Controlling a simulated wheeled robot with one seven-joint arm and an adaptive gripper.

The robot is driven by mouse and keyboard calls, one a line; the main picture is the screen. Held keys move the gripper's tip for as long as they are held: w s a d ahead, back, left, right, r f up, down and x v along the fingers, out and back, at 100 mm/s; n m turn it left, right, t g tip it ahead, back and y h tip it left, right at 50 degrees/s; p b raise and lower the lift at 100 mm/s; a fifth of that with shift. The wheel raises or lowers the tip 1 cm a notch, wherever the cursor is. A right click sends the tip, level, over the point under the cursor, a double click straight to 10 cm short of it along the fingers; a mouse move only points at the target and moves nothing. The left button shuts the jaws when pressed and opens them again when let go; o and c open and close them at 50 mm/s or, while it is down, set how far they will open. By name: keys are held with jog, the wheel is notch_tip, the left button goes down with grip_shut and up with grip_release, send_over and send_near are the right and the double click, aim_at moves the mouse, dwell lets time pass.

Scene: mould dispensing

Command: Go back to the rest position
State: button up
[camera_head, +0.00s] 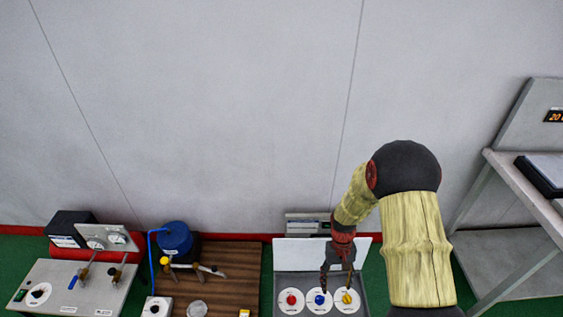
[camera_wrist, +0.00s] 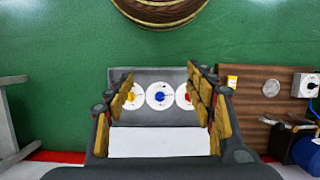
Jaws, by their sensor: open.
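My gripper (camera_head: 337,282) is at the end of my arm at the lower right of the head view, over a grey panel box (camera_head: 281,275). The box has a white raised lid (camera_head: 293,256) and three white discs, with a red knob (camera_head: 291,299), a blue knob (camera_head: 319,299) and a yellow knob (camera_head: 346,298). In the wrist view my gripper (camera_wrist: 170,103) is open, its yellow-padded fingers apart with nothing held between them. The blue knob (camera_wrist: 160,97) shows between the fingers. The yellow knob lies near the left finger and the red knob is partly hidden by the right finger.
A brown wooden board (camera_head: 235,278) with a blue container (camera_head: 175,238) and metal fittings is left of the box. A grey control box (camera_head: 75,290) is further left. A grey-framed table (camera_head: 515,190) stands right. A coiled round object (camera_wrist: 160,8) lies on open green floor.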

jog(key=s+r+t+p, duration=0.1)
jog(key=s+r+t, duration=0.2)
jog(key=r, duration=1.2)
jog(key=s+r+t+p, duration=0.2)
jog(key=s+r, duration=0.6)
jog(key=r, duration=0.8)
jog(key=s+r+t+p, duration=0.2)
jog(key=s+r+t, duration=0.2)
jog(key=r, duration=1.2)
jog(key=shift+s+r+m, duration=0.25)
jog(key=shift+s+m, duration=0.05)
jog(key=shift+s, duration=0.95)
jog(key=shift+c, duration=0.3)
